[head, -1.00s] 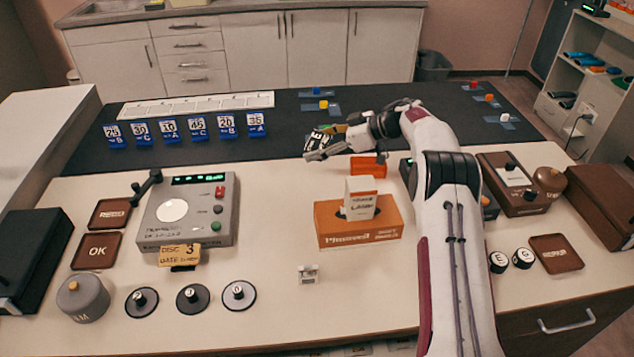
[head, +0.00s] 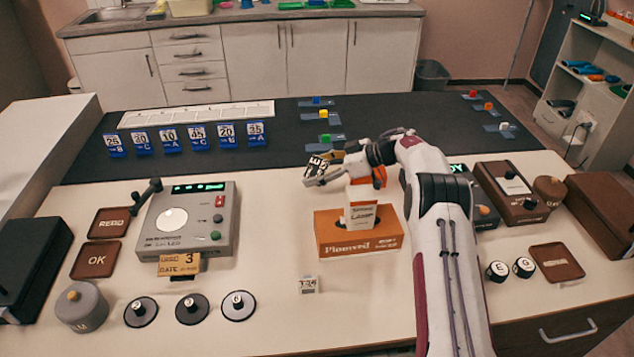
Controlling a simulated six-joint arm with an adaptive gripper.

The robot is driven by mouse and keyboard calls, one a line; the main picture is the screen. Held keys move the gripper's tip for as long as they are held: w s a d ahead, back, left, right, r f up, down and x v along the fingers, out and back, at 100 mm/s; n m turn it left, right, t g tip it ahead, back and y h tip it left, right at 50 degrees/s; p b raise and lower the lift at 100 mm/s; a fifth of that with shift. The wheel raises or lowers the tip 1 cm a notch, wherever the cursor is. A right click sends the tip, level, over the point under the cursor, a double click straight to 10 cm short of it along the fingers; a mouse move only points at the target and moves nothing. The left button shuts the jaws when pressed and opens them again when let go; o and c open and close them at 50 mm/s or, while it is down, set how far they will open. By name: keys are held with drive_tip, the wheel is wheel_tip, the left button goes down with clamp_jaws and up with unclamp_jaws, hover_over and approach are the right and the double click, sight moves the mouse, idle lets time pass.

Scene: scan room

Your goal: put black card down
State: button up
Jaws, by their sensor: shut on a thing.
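My gripper (head: 316,178) is at the centre of the head view, above the front part of the black mat near its edge with the pale table. It is shut on a small black card (head: 318,163) with white lettering, which stands tilted in the fingers. The lettering is too small to read. The card appears held up in the air; its exact height cannot be told. The fingers partly hide its lower edge.
An orange box (head: 345,246) with a white card in it stands just in front of the gripper. A grey machine (head: 225,215) stands to the left. Several blue-based number cards (head: 170,146) line the black mat (head: 290,150). Bare table lies between machine and box.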

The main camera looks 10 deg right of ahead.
sight(317, 191)
drive_tip(key=shift+f, duration=0.35)
drive_tip(key=shift+f, duration=1.85)
drive_tip(key=shift+f, duration=0.1)
drive_tip(key=o, duration=1.1)
drive_tip(key=shift+o, duration=0.2)
drive_tip(key=shift+f, duration=0.1)
drive_tip(key=shift+d+r, duration=0.1)
drive_tip(key=shift+r, duration=0.15)
drive_tip(key=v, duration=1.1)
drive_tip(key=shift+s+d+r, duration=0.1)
drive_tip(key=shift+d+r, duration=0.05)
drive_tip(key=shift+d, duration=0.25)
